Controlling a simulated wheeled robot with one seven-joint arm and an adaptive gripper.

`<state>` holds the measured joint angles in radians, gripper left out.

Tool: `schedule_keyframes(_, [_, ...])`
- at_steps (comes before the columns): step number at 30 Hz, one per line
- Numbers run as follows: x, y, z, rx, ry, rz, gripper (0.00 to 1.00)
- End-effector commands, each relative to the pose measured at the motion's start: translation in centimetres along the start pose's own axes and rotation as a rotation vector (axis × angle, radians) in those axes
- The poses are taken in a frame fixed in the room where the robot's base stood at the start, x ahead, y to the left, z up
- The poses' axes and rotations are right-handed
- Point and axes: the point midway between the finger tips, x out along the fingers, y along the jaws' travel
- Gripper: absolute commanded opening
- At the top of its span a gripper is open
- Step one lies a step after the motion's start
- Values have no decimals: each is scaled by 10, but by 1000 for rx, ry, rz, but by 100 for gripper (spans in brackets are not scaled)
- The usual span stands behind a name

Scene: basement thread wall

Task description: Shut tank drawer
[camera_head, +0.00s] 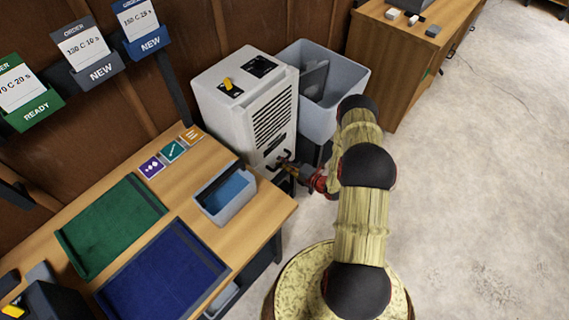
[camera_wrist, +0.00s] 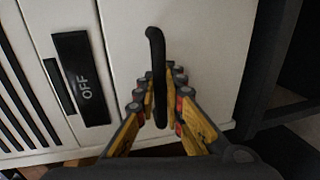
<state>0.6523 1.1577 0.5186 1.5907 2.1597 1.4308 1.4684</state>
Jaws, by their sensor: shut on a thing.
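A white machine (camera_head: 247,112) with a black side grille stands past the end of the wooden table. Its front fills the wrist view, where a pale drawer panel (camera_wrist: 205,50) carries a black handle (camera_wrist: 156,60). My gripper (camera_wrist: 162,90) has its yellow fingers on both sides of the handle and is shut on it. In the head view my gripper (camera_head: 287,166) is at the machine's lower front, and the handle is hard to make out there. How far the drawer stands out cannot be told from these views.
A black "OFF" label (camera_wrist: 84,80) is left of the handle. A grey bin (camera_head: 335,85) stands right of the machine. The wooden table (camera_head: 262,222) holds a green mat (camera_head: 112,225), a blue mat (camera_head: 165,280) and a small tray (camera_head: 240,204). Open floor (camera_head: 470,200) lies right.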

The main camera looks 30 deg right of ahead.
Motion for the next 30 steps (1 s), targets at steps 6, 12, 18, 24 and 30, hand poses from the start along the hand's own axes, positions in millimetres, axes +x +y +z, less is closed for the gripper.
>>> schedule_keyframes(6, [1,1,1,-3,1,1,19])
schedule_keyframes(12, [1,1,1,-2,1,1,28])
schedule_keyframes(18, [0,1,0,-2,1,1,28])
schedule_keyframes(24, [-12,1,2,0,-2,0,28])
schedule_keyframes(30, [-51,0,3,1,-4,0,28])
